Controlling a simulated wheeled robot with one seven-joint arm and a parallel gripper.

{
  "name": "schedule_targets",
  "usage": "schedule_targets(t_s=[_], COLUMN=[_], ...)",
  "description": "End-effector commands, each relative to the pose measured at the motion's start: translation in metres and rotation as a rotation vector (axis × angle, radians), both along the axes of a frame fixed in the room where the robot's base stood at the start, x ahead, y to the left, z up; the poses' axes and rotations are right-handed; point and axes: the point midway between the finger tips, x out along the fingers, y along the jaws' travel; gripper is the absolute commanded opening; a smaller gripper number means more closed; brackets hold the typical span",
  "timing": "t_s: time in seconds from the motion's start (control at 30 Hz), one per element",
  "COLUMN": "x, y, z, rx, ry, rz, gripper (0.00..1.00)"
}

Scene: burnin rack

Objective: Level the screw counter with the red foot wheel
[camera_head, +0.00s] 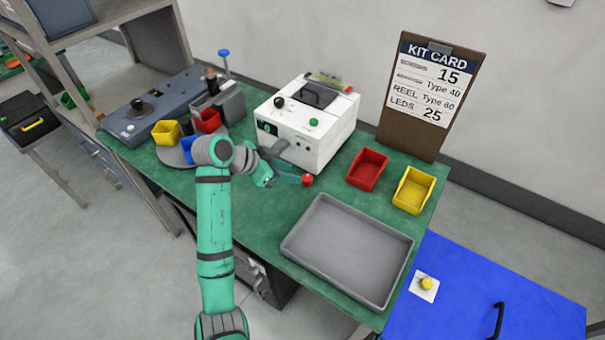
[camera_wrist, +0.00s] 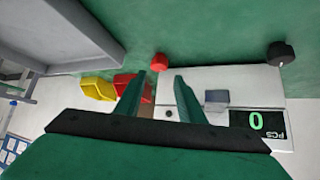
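The screw counter (camera_head: 335,133) is a white box on the green bench, with a dark top opening and a small round green spot (camera_head: 313,122) on top. Its green display reads 0 PCS in the wrist view (camera_wrist: 257,123). The red foot wheel (camera_head: 307,180) sits low at the counter's front right corner; it also shows in the wrist view (camera_wrist: 160,60), just beyond my fingertips. My gripper (camera_head: 285,178) is in front of the counter, left of the red wheel. In the wrist view my gripper (camera_wrist: 164,78) has its fingers apart with nothing between them. Any tilt of the counter is too small to tell.
A black foot wheel (camera_wrist: 280,53) is at the counter's other front corner. Red (camera_head: 367,170) and yellow (camera_head: 413,190) bins stand to the right. A grey tray (camera_head: 293,245) lies in front. A kit card board (camera_head: 412,142) stands behind. Bins on a turntable (camera_head: 172,155) are left.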

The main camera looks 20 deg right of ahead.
Motion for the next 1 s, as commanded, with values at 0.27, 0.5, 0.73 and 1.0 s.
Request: schedule_targets(t_s=[0.27,0.5,0.73,1.0], x=[0.007,0.009,0.01,0.011], y=[-0.033,-0.054,-0.052,-0.05], z=[-0.034,-0.048,-0.05,-0.05], rx=[0.001,0.0,0.0,0.0], ry=[0.0,-0.001,-0.001,-0.001], rz=[-0.001,-0.011,-0.004,-0.002], gripper=[0.36,0.36,0.36,0.05])
